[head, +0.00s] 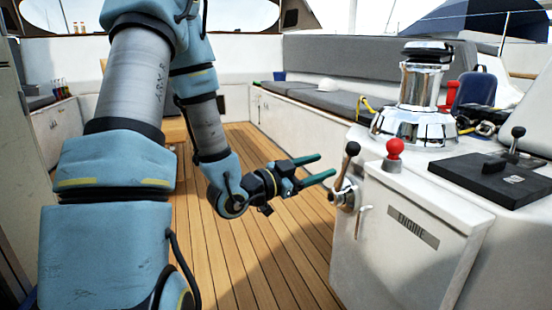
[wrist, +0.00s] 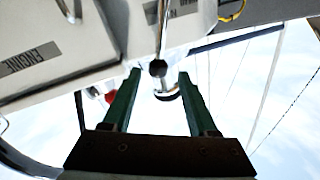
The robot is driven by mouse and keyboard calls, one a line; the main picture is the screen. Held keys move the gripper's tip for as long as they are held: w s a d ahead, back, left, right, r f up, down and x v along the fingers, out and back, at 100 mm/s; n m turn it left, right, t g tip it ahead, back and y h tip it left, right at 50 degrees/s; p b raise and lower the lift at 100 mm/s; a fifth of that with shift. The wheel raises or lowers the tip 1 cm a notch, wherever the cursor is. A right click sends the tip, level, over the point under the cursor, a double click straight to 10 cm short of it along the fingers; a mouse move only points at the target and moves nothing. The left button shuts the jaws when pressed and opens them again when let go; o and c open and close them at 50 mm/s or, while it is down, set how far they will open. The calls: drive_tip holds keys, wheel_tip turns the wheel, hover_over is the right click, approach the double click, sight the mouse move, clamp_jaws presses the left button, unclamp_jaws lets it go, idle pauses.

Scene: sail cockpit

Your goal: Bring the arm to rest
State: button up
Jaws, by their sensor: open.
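My gripper (head: 327,166) is open, its two green fingers pointing right toward the engine panel. Its tips are just left of a metal lever with a black knob (head: 352,148), on the side of the white engine console (head: 405,250). In the wrist view, the black knob (wrist: 158,68) appears between the open fingertips. Nothing is seen gripped, and the depth between fingers and knob is hard to judge. My arm is extended, bent down over the wooden deck.
A red-knobbed lever (head: 394,150) stands on the console top, with a chrome winch (head: 415,100) behind it. A black control lever (head: 515,145) is at the right. Grey cushioned benches (head: 340,103) line the side. The teak deck (head: 265,235) left of the console is clear.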

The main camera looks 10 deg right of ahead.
drive_tip(key=w+a+f+n+y, duration=0.3)
drive_tip(key=a+f+n+y, duration=0.1)
drive_tip(key=a+y, duration=0.35)
drive_tip(key=w+a+f+n+y, duration=0.2)
drive_tip(key=a+f+n+y, duration=0.3)
drive_tip(key=a, duration=0.4)
drive_tip(key=s+a+r+n+g+y, duration=0.1)
drive_tip(key=s+a+n+g+y, duration=0.5)
drive_tip(key=s+a, duration=0.5)
wheel_tip(320, 180, up, 32)
drive_tip(key=s+n+h+p, duration=0.1)
drive_tip(key=p, duration=3.1)
drive_tip(key=shift+s+d+t, duration=0.15)
drive_tip(key=shift+d+t, duration=0.15)
drive_tip(key=shift+d, duration=0.1)
